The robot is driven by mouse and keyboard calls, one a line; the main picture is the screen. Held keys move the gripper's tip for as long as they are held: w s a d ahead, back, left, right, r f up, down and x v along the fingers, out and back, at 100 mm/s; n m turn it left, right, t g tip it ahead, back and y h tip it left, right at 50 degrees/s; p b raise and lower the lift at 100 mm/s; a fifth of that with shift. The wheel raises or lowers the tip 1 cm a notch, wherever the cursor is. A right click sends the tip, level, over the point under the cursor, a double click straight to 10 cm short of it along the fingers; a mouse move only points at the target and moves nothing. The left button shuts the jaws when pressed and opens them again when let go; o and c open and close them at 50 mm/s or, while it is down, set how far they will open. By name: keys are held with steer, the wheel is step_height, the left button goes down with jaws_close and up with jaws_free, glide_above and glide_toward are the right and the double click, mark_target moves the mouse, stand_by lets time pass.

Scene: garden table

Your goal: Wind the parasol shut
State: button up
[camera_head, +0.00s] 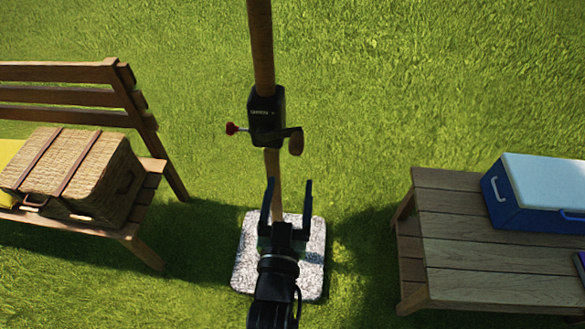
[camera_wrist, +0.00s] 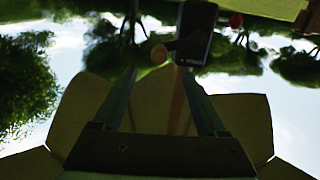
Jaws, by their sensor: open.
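The parasol's wooden pole (camera_head: 261,45) rises from a speckled stone base (camera_head: 310,285). A black crank housing (camera_head: 267,112) is clamped on the pole. A red knob (camera_head: 232,128) sticks out on its left, and a crank arm with a wooden handle (camera_head: 296,143) on its right. My gripper (camera_head: 289,183) is open and empty, below the handle in the head view and apart from it. The wrist view looks upside down; it shows the housing (camera_wrist: 197,35), the wooden handle (camera_wrist: 159,54) just beyond the fingertips (camera_wrist: 160,72), and the spread tan canopy (camera_wrist: 245,115).
A wooden bench (camera_head: 75,95) with a wicker basket (camera_head: 75,170) stands at the left. A wooden table (camera_head: 490,265) with a blue cooler (camera_head: 535,190) stands at the right. Grass (camera_head: 400,80) behind the pole is clear.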

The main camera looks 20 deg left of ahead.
mark_target(295, 154)
steer(key=b+x, duration=0.6)
steer(key=x, duration=0.3)
steer(key=shift+w+f+b, duration=0.15)
steer(key=shift+w+b, duration=0.2)
steer(key=shift+w, duration=0.05)
steer(key=shift+b+x, duration=0.55)
steer(key=shift+x, duration=0.4)
